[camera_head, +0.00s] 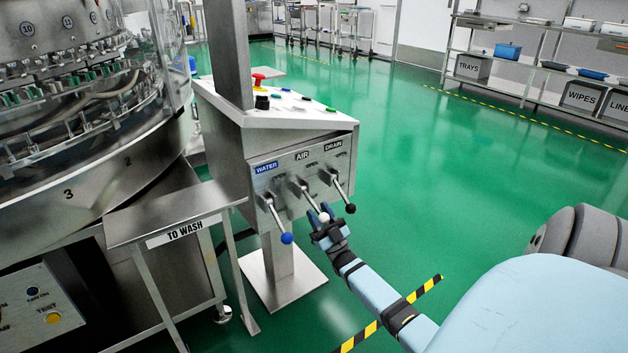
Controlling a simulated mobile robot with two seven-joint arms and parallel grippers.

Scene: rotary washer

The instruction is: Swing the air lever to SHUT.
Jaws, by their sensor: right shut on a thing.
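The air lever (308,198) is the middle of three levers on the front of the steel control box, under the AIR label (302,155). It has a metal rod and a white knob (324,217), and it points down and to the right. My right gripper (322,220) is at the white knob, shut on it, with its fingers around the knob. The small position words on the panel are too small to read surely. My left gripper is not in view.
The blue-knobbed WATER lever (279,220) is close on the left and the black-knobbed DRAIN lever (342,192) close on the right. A TO WASH table (150,222) and the round washer (90,170) stand left. The green floor at right is clear.

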